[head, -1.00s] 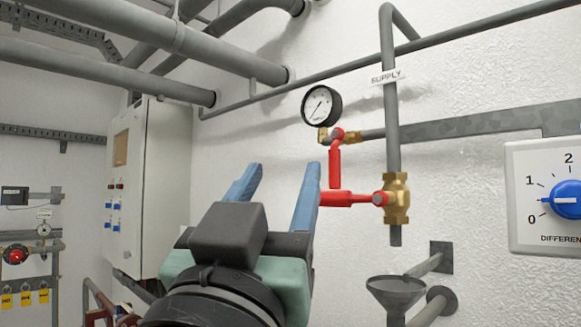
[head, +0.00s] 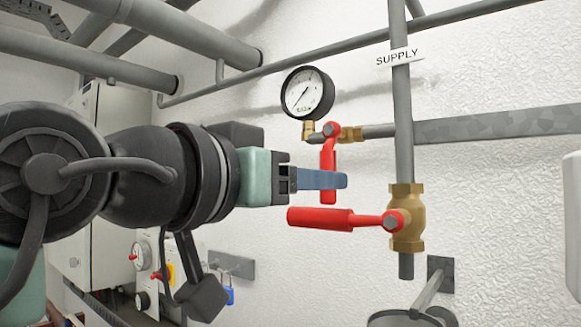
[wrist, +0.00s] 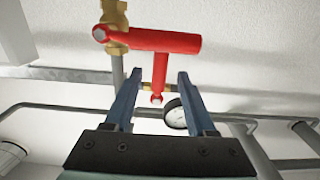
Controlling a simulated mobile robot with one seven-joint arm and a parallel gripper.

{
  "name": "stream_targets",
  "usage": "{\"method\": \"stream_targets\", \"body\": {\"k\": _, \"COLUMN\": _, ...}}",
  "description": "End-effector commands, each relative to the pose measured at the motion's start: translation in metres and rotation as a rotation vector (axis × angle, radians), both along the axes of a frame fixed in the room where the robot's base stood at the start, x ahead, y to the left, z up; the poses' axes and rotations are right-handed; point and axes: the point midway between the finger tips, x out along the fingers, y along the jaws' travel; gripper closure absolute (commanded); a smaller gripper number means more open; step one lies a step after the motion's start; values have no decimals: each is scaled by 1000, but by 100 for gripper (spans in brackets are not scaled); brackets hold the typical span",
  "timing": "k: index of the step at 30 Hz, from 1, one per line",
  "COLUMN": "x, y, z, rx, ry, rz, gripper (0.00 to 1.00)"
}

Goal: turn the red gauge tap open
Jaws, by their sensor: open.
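The red gauge tap (head: 328,158) hangs straight down from its pivot, beside the brass fitting below the round gauge (head: 307,93). My gripper (head: 338,180) is open, with its blue fingers level and pointing right. In the head view a finger crosses in front of the tap's lower half and hides part of it; the tip shows below. In the wrist view the tap (wrist: 160,74) appears between the two spread fingers. Neither finger clearly touches it, and I cannot tell the depth exactly.
Close below my fingers, a larger red lever (head: 322,218) lies level on the brass valve (head: 407,217) of the supply pipe (head: 403,130). A funnel (head: 405,319) stands underneath. Grey pipes (head: 270,70) run along the wall above.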

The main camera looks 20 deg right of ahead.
Motion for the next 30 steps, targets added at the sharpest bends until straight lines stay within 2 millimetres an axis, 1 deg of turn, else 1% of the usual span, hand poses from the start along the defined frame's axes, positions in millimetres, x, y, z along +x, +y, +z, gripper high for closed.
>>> {"method": "stream_targets", "body": {"k": 1, "x": 7, "y": -10, "z": 5, "rx": 0, "ry": 3, "rz": -3, "gripper": 44}}
{"method": "stream_targets", "body": {"k": 3, "x": 16, "y": -22, "z": 5, "rx": 0, "ry": 2, "rz": -3, "gripper": 44}}
{"method": "stream_targets", "body": {"k": 6, "x": 28, "y": -36, "z": 5, "rx": -1, "ry": 3, "rz": -1, "gripper": 44}}
{"method": "stream_targets", "body": {"k": 10, "x": 39, "y": -50, "z": 4, "rx": -1, "ry": 0, "rz": 0, "gripper": 44}}
{"method": "stream_targets", "body": {"k": 15, "x": 46, "y": -59, "z": 2, "rx": -2, "ry": -3, "rz": 0, "gripper": 44}}
{"method": "stream_targets", "body": {"k": 24, "x": 47, "y": -61, "z": 0, "rx": -2, "ry": -3, "rz": 0, "gripper": 44}}
{"method": "stream_targets", "body": {"k": 26, "x": 47, "y": -61, "z": 0, "rx": -2, "ry": -3, "rz": 0, "gripper": 55}}
{"method": "stream_targets", "body": {"k": 30, "x": 47, "y": -61, "z": 1, "rx": -2, "ry": -3, "rz": 0, "gripper": 80}}
